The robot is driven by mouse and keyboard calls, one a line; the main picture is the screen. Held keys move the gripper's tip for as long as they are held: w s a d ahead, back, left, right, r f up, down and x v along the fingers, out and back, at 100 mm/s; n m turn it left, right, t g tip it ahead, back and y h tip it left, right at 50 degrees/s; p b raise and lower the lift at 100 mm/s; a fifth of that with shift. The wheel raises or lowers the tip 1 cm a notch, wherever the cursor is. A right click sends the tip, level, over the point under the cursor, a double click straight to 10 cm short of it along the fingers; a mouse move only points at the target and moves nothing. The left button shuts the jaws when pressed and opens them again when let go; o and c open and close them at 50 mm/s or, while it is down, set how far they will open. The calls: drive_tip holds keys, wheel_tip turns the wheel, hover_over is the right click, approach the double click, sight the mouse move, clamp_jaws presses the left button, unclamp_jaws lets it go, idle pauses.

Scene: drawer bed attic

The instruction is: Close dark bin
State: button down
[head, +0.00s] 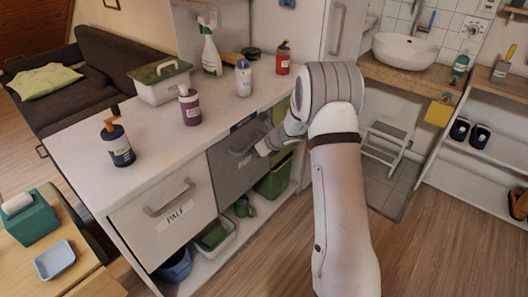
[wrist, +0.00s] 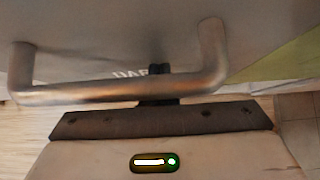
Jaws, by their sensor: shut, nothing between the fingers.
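The dark bin (head: 226,175) has a grey front with a metal bar handle and a white label, set under the white counter. A darker strip shows along its top, and I cannot tell surely how far it stands out. In the wrist view, the handle (wrist: 110,92) crosses the picture in front of the grey front (wrist: 110,35). My gripper (head: 263,149) is at the right part of the front, beside the handle. In the wrist view its dark fingers (wrist: 159,70) are together and empty, partly hidden by the bar, with tips over the label. Contact with the front is unclear.
The white bin (head: 165,222), labelled PALE, is left of the dark one. Bottles and a lidded box (head: 160,82) stand on the counter (head: 145,185). A lower shelf holds a green mug (head: 244,207) and tubs. The wooden floor (head: 430,240) at right is clear.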

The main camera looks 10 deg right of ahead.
drive_tip(key=shift+w+a+r, duration=0.15)
drive_tip(key=shift+w+a, duration=0.1)
drive_tip(key=shift+w, duration=0.05)
